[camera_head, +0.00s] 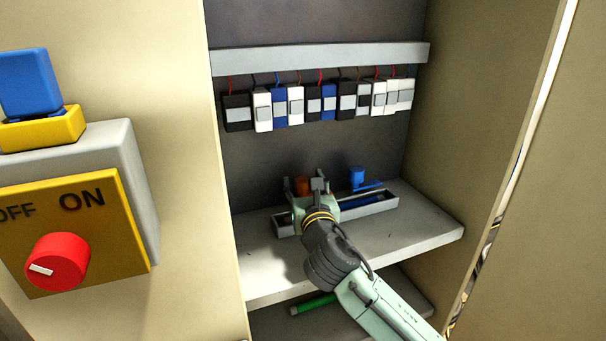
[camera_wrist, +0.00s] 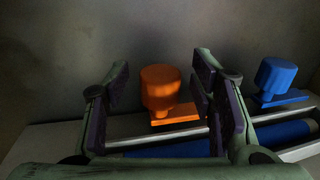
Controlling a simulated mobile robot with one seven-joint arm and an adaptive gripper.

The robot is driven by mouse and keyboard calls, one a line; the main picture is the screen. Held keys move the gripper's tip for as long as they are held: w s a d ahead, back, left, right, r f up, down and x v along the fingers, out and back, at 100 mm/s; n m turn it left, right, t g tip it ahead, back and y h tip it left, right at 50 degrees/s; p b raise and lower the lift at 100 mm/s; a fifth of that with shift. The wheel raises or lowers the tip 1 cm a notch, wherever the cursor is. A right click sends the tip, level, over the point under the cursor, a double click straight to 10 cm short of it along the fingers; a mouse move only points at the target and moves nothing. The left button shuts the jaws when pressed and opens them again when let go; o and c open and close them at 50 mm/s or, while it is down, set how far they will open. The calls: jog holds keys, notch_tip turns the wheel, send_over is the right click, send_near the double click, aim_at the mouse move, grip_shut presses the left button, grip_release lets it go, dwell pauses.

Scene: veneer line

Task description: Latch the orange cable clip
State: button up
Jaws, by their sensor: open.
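The orange cable clip (camera_wrist: 160,88) stands at the back of the shelf, upright on a flat orange base, seen between my fingers in the wrist view. In the head view the orange clip (camera_head: 302,186) is mostly hidden behind my gripper (camera_head: 312,183). My gripper (camera_wrist: 165,95) is open, its two dark-padded fingers apart on either side of the clip in the picture. I cannot tell how far the clip lies beyond the fingertips. I cannot tell whether it is latched.
A blue clip (camera_wrist: 275,80) stands to the right, also in the head view (camera_head: 357,178). A grey tray (camera_head: 378,206) with a blue rod lies on the shelf (camera_head: 405,232). Wired modules (camera_head: 328,102) hang above. A switch box (camera_head: 125,180) is at left. A green rod (camera_head: 313,304) lies below.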

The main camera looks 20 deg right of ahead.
jog(key=shift+w+d, duration=0.1)
jog(key=shift+w, duration=0.65)
jog(key=shift+c, duration=0.3)
grip_shut()
